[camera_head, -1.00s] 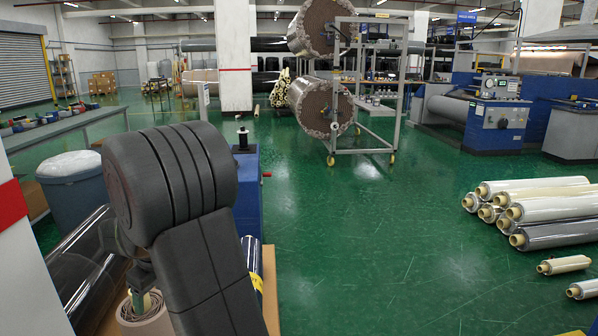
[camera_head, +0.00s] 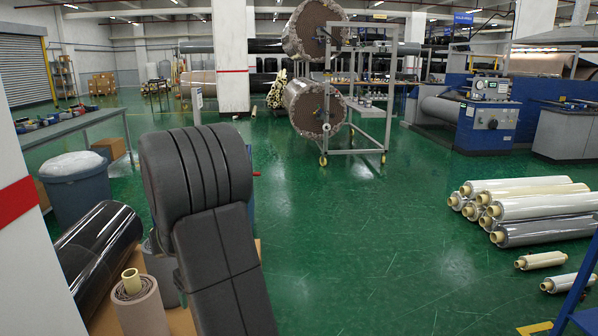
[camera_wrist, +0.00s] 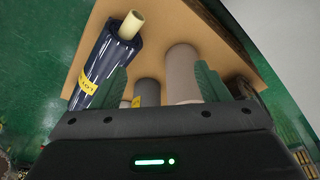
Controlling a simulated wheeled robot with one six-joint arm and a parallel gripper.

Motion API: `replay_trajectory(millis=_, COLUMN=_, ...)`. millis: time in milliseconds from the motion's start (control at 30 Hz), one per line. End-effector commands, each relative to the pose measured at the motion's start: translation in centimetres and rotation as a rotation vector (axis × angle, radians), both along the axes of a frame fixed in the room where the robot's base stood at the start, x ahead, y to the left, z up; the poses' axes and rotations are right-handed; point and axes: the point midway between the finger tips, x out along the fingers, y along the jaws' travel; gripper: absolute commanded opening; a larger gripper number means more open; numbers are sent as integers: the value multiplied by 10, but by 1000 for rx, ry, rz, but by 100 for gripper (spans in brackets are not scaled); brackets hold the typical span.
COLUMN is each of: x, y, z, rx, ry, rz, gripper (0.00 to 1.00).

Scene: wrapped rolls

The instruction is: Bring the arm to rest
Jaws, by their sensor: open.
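My arm (camera_head: 205,200) rises at the lower left of the head view, and its own links hide my gripper there. In the wrist view my gripper (camera_wrist: 161,84) has its two green fingers spread wide, with nothing held between them. Beyond the fingers are a dark blue wrapped roll (camera_wrist: 112,50) with a yellow label, a grey roll (camera_wrist: 147,92) and a pale beige roll (camera_wrist: 182,72). They are on a brown board (camera_wrist: 160,15). In the head view a brown-grey roll (camera_head: 142,305) with a cream core stands upright just left of my arm.
A large black roll (camera_head: 95,250) and a blue bin (camera_head: 78,190) are at the left, beside a white pillar (camera_head: 35,240). Stacked wrapped rolls (camera_head: 525,208) lie on the floor at the right. A rack (camera_head: 358,110) stands farther back. The green floor (camera_head: 340,240) between is clear.

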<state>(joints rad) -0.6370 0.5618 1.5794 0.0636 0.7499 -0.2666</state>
Motion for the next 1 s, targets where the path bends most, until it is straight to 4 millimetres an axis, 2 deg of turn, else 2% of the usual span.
replay_trajectory(millis=200, x=16, y=-38, z=3, rx=-4, ry=1, rz=-131, gripper=68)
replay_trajectory(millis=400, x=24, y=-63, z=1, rx=-5, ry=-1, rz=-216, gripper=68)
replay_trajectory(millis=600, x=27, y=-72, z=0, rx=-4, ry=-2, rz=-250, gripper=68)
replay_trajectory(millis=1000, x=27, y=-74, z=0, rx=-5, ry=-1, rz=-253, gripper=68)
